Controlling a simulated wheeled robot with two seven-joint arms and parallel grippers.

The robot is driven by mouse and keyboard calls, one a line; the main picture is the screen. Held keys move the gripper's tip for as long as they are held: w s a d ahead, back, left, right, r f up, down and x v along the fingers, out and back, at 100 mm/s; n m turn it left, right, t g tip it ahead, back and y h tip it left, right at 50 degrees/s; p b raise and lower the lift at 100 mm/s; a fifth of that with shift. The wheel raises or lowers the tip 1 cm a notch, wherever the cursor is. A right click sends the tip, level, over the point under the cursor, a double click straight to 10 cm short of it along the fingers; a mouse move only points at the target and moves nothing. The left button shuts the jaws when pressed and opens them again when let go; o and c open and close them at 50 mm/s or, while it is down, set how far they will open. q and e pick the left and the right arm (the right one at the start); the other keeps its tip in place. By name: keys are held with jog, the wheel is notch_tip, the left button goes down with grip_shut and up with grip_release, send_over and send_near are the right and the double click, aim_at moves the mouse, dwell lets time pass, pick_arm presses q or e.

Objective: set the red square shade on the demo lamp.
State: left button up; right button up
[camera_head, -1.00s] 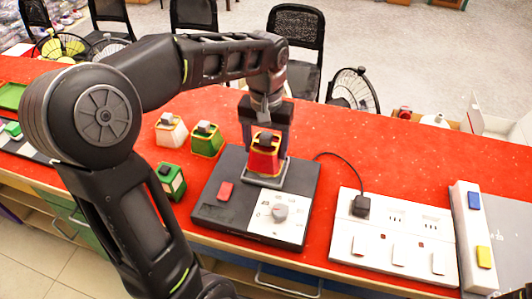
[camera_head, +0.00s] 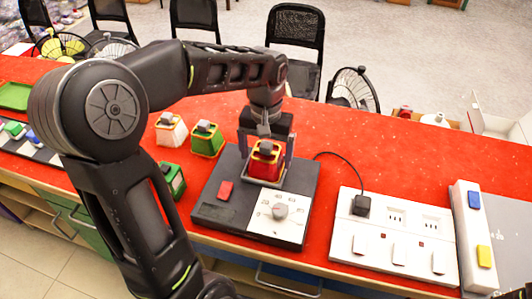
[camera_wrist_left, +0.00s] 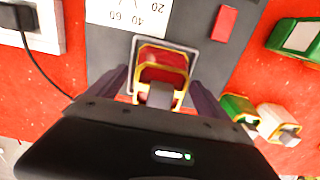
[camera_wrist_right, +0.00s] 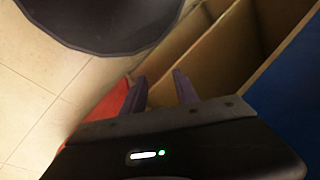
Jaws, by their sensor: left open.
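The red square shade (camera_head: 265,165), with yellow edging and a grey knob on top, sits upright on the dark demo lamp base (camera_head: 222,208), inside a light square frame. The base has a red switch (camera_head: 225,191) and a white dial panel (camera_head: 279,216). My left gripper (camera_head: 266,158) is open with its fingers on either side of the shade. In the left wrist view the shade (camera_wrist_left: 163,68) shows between the spread fingers (camera_wrist_left: 160,85); contact with them cannot be told. My right gripper (camera_wrist_right: 160,90) appears only in its wrist view, fingers apart and empty.
A white shade (camera_head: 170,130), a green shade (camera_head: 207,139) and a green-white block (camera_head: 173,178) stand left of the base. A white socket panel (camera_head: 395,240) with a black plug (camera_head: 361,205) lies to the right.

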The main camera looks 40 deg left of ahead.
pick_arm(q)
notch_tip(320, 180, up, 11)
jog(key=shift+r+p, duration=0.1)
jog(key=shift+p, duration=0.7)
jog(key=shift+r, duration=0.6)
jog(key=shift+f, duration=0.1)
